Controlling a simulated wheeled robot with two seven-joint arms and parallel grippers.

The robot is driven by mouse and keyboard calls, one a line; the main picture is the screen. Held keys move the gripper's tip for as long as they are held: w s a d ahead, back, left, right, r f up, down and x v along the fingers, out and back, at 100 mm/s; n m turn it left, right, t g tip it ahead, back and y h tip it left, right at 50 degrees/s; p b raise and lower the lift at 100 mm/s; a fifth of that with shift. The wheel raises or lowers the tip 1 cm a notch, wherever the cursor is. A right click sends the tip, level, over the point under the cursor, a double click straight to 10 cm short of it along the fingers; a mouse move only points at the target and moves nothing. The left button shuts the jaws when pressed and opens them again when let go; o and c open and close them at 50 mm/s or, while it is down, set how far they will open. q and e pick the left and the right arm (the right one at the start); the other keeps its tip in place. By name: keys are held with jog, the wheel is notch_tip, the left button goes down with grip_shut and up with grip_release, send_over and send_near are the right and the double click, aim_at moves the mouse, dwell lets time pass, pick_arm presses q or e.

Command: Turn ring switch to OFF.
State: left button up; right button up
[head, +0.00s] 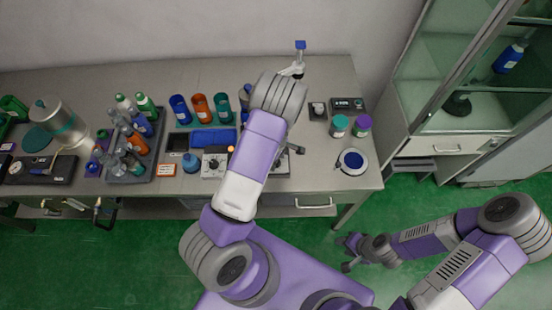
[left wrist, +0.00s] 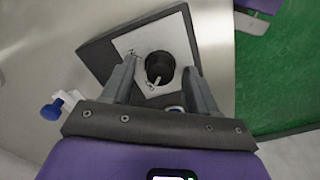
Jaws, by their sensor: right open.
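The ring switch (left wrist: 159,66) is a round black knob with a pale pointer mark on a white plate (left wrist: 130,45). The plate sits on a dark box (left wrist: 97,52), and its small lettering is too blurred to read. The mark shows at the knob's lower edge in the left wrist view. My left gripper (left wrist: 160,80) is open, with a finger on either side of the knob and visible gaps between. Whether the fingertips reach down to knob height is unclear. In the head view my left arm hides its own gripper. My right gripper (head: 350,256) is open and empty, over the floor beyond the table's front edge.
The table (head: 325,178) carries bottles and devices on its left half. A small dark box with a pale top (head: 318,108), a display box (head: 347,104), two jars (head: 339,125) and a blue-topped dish (head: 352,161) stand right of my left arm. A glass cabinet (head: 455,75) stands at right.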

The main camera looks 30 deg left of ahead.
pick_arm(q)
notch_tip(320, 180, up, 8)
jog(key=shift+f+p, duration=0.2)
jog(key=shift+p, duration=0.3)
dwell(0.5)
